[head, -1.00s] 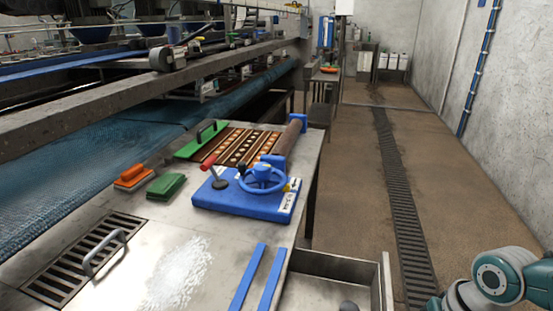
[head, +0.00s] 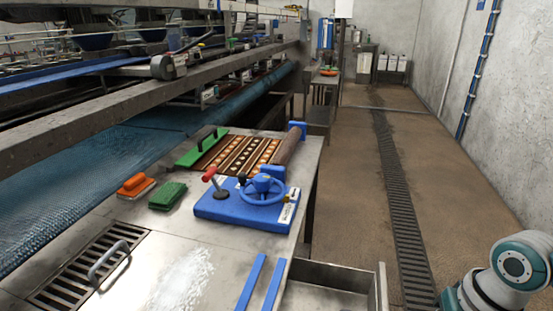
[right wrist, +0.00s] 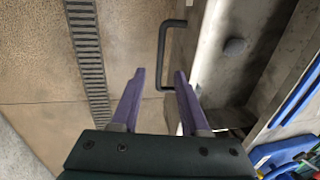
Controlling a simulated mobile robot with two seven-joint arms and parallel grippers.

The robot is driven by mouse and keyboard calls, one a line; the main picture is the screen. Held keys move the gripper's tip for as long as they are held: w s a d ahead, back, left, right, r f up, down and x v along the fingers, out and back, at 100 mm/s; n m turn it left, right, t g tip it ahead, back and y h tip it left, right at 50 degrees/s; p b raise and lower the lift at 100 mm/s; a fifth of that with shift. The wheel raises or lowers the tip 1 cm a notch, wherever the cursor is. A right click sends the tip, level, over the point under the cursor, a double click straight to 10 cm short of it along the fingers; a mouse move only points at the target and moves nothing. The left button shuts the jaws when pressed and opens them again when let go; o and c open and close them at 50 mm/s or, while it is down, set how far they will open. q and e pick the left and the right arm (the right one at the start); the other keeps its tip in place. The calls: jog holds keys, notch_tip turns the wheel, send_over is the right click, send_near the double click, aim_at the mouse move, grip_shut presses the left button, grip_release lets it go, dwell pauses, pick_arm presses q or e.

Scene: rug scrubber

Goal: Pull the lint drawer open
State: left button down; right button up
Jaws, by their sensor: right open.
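The lint drawer (head: 330,272), a grey metal box beside the table's right side, stands open in the head view, cut by the bottom edge. In the right wrist view, its black U-shaped handle (right wrist: 162,55) sticks out from the metal front, and a round grey lump (right wrist: 235,47) lies inside the drawer. My right gripper (right wrist: 160,75) is open and empty. The handle bar shows between its two purple fingertips; I cannot tell whether the tips reach down around it. In the head view only my right arm shows, at lower right. My left gripper is not in view.
The metal table (head: 130,210) carries a blue control box with a wheel (head: 240,205), an orange brush (head: 136,186), a green pad (head: 167,195) and a patterned rug (head: 235,152). A floor drain (head: 395,200) runs along the open brown floor on the right.

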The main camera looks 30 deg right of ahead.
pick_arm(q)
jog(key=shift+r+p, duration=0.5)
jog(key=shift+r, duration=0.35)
pick_arm(e)
jog(key=r, duration=0.4)
jog(key=shift+s+d, duration=0.2)
jog(key=shift+s, duration=0.1)
jog(key=a+r+n, duration=0.4)
jog(key=a+n, duration=0.1)
jog(key=a, duration=0.3)
jog(key=a+r+n, duration=0.4)
jog(key=a+n, duration=0.1)
jog(key=a, duration=0.3)
pick_arm(q)
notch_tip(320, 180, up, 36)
jog(key=p, duration=3.6)
pick_arm(e)
notch_tip(320, 180, up, 42)
jog(key=a+n+t+h, duration=0.1)
jog(key=n+t, duration=0.1)
jog(key=shift+w, duration=0.2)
